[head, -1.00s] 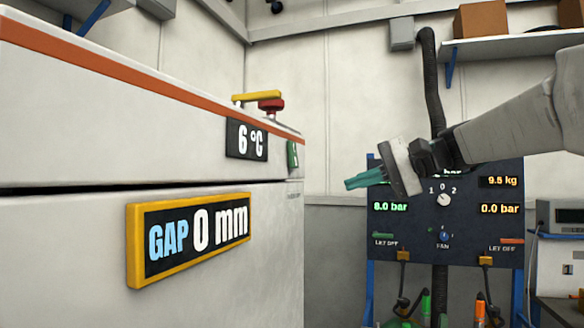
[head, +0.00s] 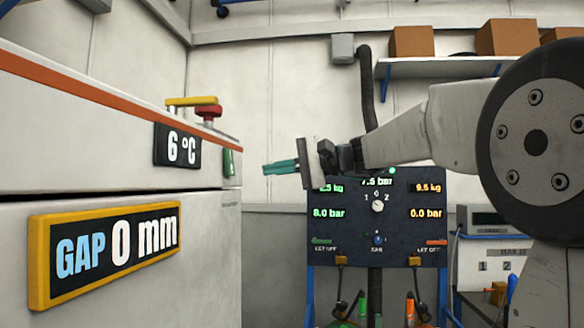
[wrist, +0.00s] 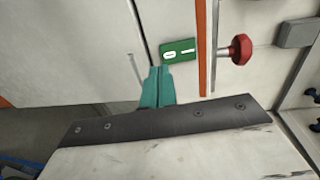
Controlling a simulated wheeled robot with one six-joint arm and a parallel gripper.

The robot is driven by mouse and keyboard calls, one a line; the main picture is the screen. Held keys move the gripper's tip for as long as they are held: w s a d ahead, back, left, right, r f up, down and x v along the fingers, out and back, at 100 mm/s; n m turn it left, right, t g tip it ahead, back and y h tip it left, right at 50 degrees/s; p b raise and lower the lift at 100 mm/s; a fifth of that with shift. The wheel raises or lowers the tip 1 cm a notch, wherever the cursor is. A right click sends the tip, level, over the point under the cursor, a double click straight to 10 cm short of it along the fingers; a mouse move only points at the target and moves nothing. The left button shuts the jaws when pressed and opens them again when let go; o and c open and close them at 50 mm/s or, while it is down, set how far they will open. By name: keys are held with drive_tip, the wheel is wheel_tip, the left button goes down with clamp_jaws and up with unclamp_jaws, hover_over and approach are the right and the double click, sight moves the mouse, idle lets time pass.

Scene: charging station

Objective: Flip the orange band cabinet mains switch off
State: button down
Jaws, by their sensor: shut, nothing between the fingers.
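The cabinet with the orange band (head: 100,88) fills the left of the head view. A red knob (head: 209,112) and a yellow bar (head: 192,101) stand on its top near the right end. I cannot tell which part is the mains switch. My gripper (head: 266,169) has teal fingers, shut and empty, right of the cabinet's end. Its fingertips (wrist: 160,70) appear just below the green plate.
A 6 °C display (head: 177,146) and a yellow-framed gap display reading 0 mm (head: 105,250) are on the cabinet. A dark gauge panel (head: 340,237) stands behind my gripper. A shelf (head: 430,66) with boxes is on the back wall.

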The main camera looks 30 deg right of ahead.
sight(229, 163)
drive_tip(key=x, duration=0.7)
drive_tip(key=shift+w+a, duration=0.1)
drive_tip(key=shift+a, duration=0.05)
